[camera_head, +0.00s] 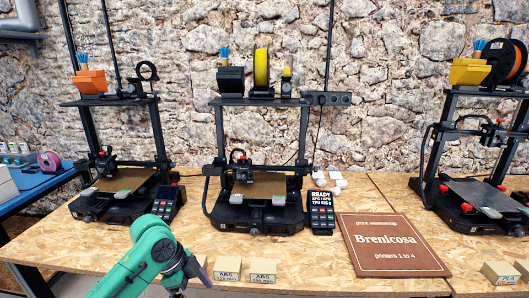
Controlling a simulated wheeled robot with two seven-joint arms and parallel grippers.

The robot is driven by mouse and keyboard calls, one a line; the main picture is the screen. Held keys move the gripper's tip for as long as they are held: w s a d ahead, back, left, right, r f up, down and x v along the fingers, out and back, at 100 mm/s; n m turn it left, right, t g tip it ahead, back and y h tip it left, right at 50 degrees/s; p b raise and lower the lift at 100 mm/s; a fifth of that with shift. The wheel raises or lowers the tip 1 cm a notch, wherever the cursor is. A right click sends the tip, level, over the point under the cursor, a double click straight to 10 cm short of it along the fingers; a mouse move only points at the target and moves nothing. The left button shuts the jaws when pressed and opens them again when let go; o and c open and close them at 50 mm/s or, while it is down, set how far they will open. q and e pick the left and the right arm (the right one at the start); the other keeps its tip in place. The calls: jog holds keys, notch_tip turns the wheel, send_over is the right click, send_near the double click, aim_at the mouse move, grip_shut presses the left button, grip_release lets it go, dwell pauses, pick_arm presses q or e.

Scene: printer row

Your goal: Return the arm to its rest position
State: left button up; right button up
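My green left arm comes in from the bottom left and bends at a rounded joint in front of the left printer. Its grey wrist part drops toward the bottom edge near the table's front edge. The fingers of my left gripper are not clearly seen; they lie below the picture or are hidden. No held object shows. My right arm and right gripper are out of view.
Three printers stand on the chipboard table (340,190): left (128,180), middle (262,185) and right (475,193). Two ABS blocks (227,271) (263,279), a brown Brenicosa board (392,245) and a PLA block (499,273) lie near the front edge.

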pick_arm(q)
jog(key=s+d+f+n+t, duration=0.2)
jog(key=s+f+n, duration=0.4)
jog(key=f, duration=0.2)
jog(key=s+a+f+n+t+y, duration=0.2)
jog(key=s+a+n+y, duration=0.2)
jog(key=s+a+n, duration=0.55)
notch_tip(320, 180, down, 22)
jog(key=s+g, duration=0.2)
jog(key=s, duration=0.1)
jog(key=s+a+f+g, duration=0.1)
jog(key=s+a+f, duration=0.2)
jog(key=s+f, duration=1.2)
jog(key=shift+s+a+f, duration=0.15)
jog(key=shift+s+a, duration=0.05)
jog(key=shift+s, duration=0.75)
